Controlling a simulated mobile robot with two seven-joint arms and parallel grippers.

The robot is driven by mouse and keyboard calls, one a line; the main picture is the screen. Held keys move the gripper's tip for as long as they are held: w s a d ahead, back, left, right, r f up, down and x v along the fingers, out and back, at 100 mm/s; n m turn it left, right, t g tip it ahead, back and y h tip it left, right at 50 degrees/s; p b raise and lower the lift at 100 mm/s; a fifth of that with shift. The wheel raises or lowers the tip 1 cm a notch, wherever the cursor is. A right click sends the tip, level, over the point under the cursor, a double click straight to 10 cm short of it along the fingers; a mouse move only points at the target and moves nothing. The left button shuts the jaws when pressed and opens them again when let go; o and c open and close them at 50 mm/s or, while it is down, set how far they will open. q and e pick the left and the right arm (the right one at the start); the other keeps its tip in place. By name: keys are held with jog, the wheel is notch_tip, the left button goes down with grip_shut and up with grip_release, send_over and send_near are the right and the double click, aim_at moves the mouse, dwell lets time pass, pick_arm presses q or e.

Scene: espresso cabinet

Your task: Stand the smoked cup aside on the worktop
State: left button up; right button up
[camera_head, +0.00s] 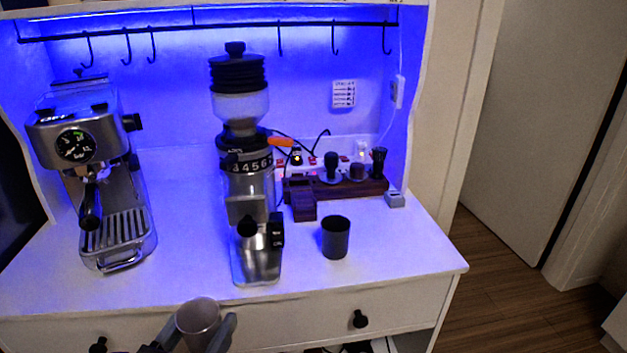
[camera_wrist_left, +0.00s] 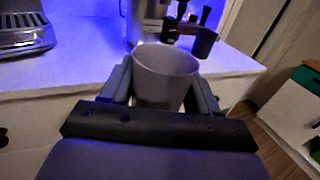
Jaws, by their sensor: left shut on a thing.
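The smoked cup, greyish-brown and open at the top, shows at the bottom of the head view (camera_head: 197,322) and in the middle of the left wrist view (camera_wrist_left: 165,88). My left gripper (camera_head: 195,332) is shut on it, with one finger on each side of its wall. The cup is held about upright in front of the drawer fronts, short of the front edge of the white worktop (camera_head: 185,277). In the left wrist view the fingers (camera_wrist_left: 160,92) flank the cup, and its base is hidden. My right gripper is not in view.
A dark cup (camera_head: 335,238) stands on the worktop right of the grinder (camera_head: 247,185). The espresso machine (camera_head: 85,150) is at the left. A wooden tool stand (camera_head: 345,188) is at the back right. Worktop is clear between machine and grinder and at the front right.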

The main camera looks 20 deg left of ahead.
pick_arm(q)
jog(key=w+d+h, duration=0.1)
jog(key=w+d, duration=0.1)
jog(key=w, duration=0.1)
jog(key=w+d+f+m+h, duration=0.1)
jog(key=w, duration=0.3)
jog(key=w+d+f, duration=0.1)
jog(key=w+d, duration=0.1)
jog(key=w, duration=0.1)
jog(key=shift+w+d+f+m+h, duration=0.15)
jog(key=shift+w+d+m+h, duration=0.2)
jog(key=shift+m+h, duration=0.05)
jog(key=shift+d, duration=0.15)
